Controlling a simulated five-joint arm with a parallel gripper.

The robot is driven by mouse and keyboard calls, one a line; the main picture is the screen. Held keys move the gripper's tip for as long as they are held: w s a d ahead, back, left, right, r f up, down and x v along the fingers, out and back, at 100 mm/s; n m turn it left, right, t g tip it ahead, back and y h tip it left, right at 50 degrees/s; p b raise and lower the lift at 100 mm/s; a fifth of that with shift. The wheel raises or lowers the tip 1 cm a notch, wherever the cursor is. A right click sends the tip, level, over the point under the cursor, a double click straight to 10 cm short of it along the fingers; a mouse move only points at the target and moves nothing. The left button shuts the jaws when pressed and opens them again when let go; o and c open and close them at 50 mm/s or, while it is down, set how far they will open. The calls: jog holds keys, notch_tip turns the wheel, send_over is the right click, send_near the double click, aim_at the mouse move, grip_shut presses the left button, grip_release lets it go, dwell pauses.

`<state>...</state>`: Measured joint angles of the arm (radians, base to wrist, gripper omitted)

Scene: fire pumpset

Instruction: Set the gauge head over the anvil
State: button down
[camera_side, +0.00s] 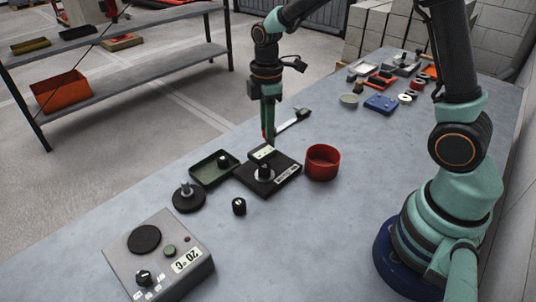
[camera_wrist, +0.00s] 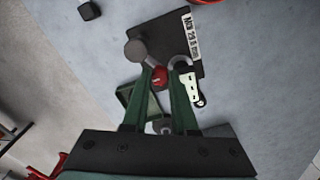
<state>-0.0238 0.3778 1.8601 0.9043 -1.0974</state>
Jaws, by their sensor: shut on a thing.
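My gripper (camera_side: 268,138) points down above the rear of a black labelled plate (camera_side: 285,170). The plate also shows in the wrist view (camera_wrist: 165,28). A short dark post (camera_side: 264,172), which looks like the anvil, stands on the plate. My gripper (camera_wrist: 161,76) is shut on a red part (camera_wrist: 160,77), apparently of the gauge. In the side view, a pale arm with a dark end (camera_side: 303,113) reaches up and right from the fingers. The wrist view shows a grey disc (camera_wrist: 135,50) and a white slotted piece (camera_wrist: 190,88); how they join is unclear.
A green tray (camera_side: 213,168), a dark knobbed disc (camera_side: 188,199) and a small black knob (camera_side: 239,206) lie left of and in front of the plate. A red bowl (camera_side: 322,162) stands close right. A grey control box (camera_side: 158,255) sits at front left. Small parts crowd the far end.

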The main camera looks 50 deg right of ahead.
jog(key=shift+s+r+n, duration=0.1)
jog(key=shift+r+n, duration=0.05)
jog(key=shift+n, duration=0.35)
jog(key=c, duration=0.7)
grip_release()
jog(key=shift+d, duration=0.1)
notch_tip(320, 180, up, 12)
jog(key=s+r+m+t, duration=0.1)
jog(key=s+m+t, duration=0.4)
jog(key=s+m, duration=0.7)
jog(key=shift+d+r+m+t, duration=0.2)
jog(key=shift+d+m+t, duration=0.15)
jog(key=shift+m, duration=0.55)
